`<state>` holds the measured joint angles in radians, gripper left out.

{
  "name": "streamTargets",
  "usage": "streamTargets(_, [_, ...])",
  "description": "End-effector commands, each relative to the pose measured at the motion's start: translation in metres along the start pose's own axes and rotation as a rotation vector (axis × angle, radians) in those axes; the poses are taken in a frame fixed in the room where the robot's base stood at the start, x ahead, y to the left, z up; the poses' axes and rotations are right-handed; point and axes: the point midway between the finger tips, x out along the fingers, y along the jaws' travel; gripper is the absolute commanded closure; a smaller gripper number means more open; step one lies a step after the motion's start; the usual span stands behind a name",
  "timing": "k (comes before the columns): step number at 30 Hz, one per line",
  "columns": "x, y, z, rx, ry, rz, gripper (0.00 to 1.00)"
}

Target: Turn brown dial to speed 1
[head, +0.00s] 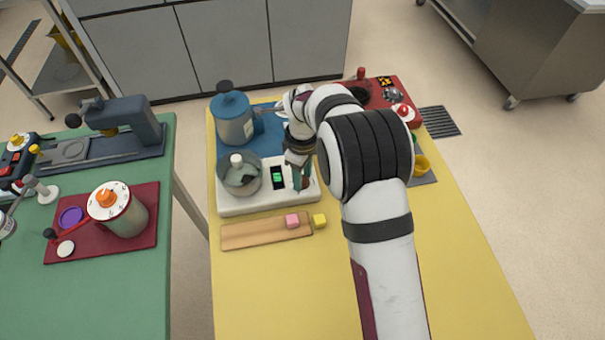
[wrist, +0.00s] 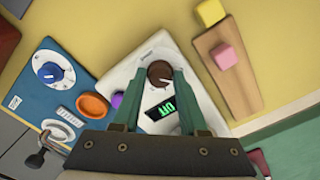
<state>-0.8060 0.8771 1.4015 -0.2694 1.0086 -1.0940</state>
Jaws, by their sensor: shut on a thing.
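The brown dial (wrist: 160,72) sits on the top face of a white appliance (head: 240,207). In the wrist view it has a pale pointer mark and a pale ring around it. My gripper (wrist: 163,76) has its two green fingers on either side of the dial and is shut on it. In the head view the gripper (head: 302,180) comes down on the appliance's right part and hides most of the dial. A black display (head: 278,177) with green characters is beside the dial; I cannot read it surely. It also shows in the wrist view (wrist: 161,109).
A glass pot (head: 240,180) stands on the appliance's left part. A wooden board (head: 262,232) with a pink cube (head: 292,221) lies in front, with a yellow cube (head: 320,221) at its end. A blue kettle-like vessel (head: 233,122) stands behind. The yellow table's front is clear.

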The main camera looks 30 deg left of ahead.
Motion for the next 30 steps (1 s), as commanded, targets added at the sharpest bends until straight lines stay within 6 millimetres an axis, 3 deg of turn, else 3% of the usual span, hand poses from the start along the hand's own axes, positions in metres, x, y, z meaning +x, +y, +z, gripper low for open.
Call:
streamTargets(15, [-0.0004, -0.0001, -0.0005, 0.309, 0.001, 0.000, 1.00])
streamTargets(30, [-0.0005, 0.0000, -0.0006, 0.367, 0.001, 0.000, 1.00])
